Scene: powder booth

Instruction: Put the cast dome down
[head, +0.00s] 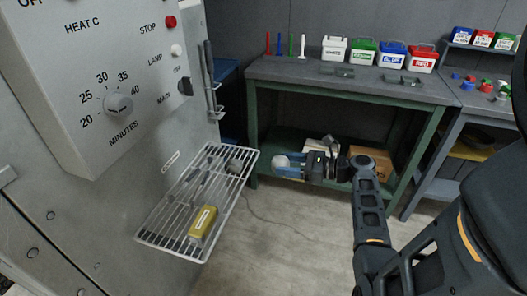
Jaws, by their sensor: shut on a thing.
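My gripper (288,165) is held out in mid-air in the middle of the head view, pointing left. Its blue-edged fingers are shut on a small pale grey rounded piece, the cast dome (281,161). The fingers hide part of the dome. The gripper is to the right of the wire rack (166,236) and apart from it in the picture.
The wire rack juts from the grey oven wall. A yellow labelled block (203,222) lies at its front and a small grey piece (235,166) at its far right. A green-legged bench (300,70) with lidded tubs stands behind. Floor between is mostly clear.

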